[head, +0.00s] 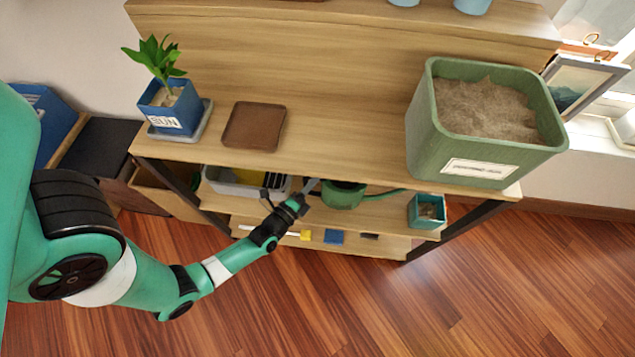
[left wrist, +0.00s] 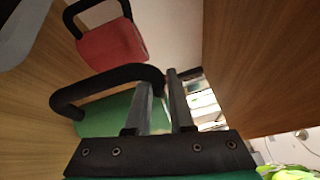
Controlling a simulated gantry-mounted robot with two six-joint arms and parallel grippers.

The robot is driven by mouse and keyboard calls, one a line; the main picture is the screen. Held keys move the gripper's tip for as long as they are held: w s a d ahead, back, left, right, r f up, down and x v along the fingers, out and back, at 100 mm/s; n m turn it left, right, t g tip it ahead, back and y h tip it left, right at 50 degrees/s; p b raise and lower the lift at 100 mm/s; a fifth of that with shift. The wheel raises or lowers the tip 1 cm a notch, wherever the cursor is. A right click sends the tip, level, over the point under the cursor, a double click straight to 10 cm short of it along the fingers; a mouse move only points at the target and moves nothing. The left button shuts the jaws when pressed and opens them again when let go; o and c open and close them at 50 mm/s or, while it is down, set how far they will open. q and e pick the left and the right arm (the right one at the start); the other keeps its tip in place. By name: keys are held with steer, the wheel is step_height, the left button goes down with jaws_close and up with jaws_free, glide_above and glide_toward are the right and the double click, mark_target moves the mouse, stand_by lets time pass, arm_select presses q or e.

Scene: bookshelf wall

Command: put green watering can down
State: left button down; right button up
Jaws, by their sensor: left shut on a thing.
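The green watering can (head: 343,195) is under the top board of the shelf unit, at the level of the middle shelf (head: 370,217). Its spout points right, and the top board hides part of it. My left gripper (head: 312,186) reaches in from the front left. In the left wrist view its fingers (left wrist: 162,98) are closed around the black handle (left wrist: 105,84) of the green can (left wrist: 110,115). I cannot tell whether the can's base touches the shelf. My right gripper is not in view.
A red can with a black handle (left wrist: 110,42) stands beyond the green one. A white tray (head: 235,184) lies left and a teal pot (head: 427,211) right on the middle shelf. Above are a large green planter (head: 430,125), a brown tray (head: 254,126) and a potted plant (head: 170,105).

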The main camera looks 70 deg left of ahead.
arm_select(q)
steer(key=shift+w+f+b, duration=0.1)
steer(key=shift+f+b, duration=0.25)
steer(key=shift+f, duration=0.6)
steer(key=shift+r, duration=0.1)
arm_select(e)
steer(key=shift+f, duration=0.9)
arm_select(q)
steer(key=c, duration=0.8)
jaws_free()
steer(key=shift+f, duration=0.2)
steer(key=shift+r, duration=0.1)
